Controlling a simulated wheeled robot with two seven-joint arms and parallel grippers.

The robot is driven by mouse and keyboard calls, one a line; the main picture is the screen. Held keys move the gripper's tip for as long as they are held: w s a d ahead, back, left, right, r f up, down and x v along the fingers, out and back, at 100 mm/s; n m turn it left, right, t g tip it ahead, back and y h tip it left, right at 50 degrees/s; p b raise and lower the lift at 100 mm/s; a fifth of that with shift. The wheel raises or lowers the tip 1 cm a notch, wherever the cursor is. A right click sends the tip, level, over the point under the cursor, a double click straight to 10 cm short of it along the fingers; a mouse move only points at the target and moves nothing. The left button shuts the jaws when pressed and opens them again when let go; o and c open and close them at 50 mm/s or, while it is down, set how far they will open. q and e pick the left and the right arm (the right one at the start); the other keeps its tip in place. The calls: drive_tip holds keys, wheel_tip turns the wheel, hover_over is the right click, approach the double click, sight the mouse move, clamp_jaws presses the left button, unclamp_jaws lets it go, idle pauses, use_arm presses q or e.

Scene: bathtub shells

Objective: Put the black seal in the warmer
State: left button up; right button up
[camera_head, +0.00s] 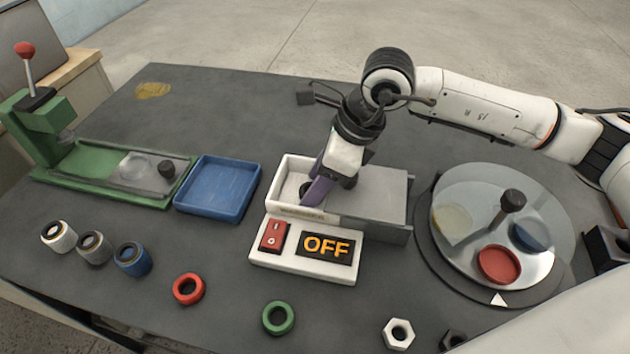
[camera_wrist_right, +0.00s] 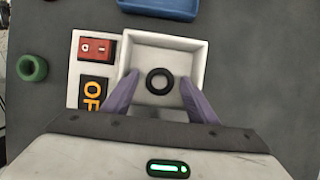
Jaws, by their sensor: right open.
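The black seal (camera_wrist_right: 150,82) is a dark ring lying flat on the floor of the white open compartment of the warmer (camera_wrist_right: 203,55). In the head view the seal (camera_head: 304,188) shows only as a dark bit beside my purple finger, and the warmer (camera_head: 278,206) stands mid-table with its panel reading OFF. My right gripper (camera_wrist_right: 158,85) is open, with its two fingers reaching into the compartment on either side of the seal, apart from it. It also shows in the head view (camera_head: 314,190). My left gripper is not in view.
A grey sliding cover (camera_head: 386,190) sits at the warmer's right. A blue tray (camera_head: 217,187) and green press (camera_head: 85,160) stand left, a round turntable (camera_head: 470,180) right. Red (camera_head: 188,289) and green rings (camera_head: 278,318) and a white nut (camera_head: 398,334) lie in front.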

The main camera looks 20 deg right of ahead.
drive_tip(key=v, duration=1.2)
drive_tip(key=shift+c, duration=0.5)
idle(0.3)
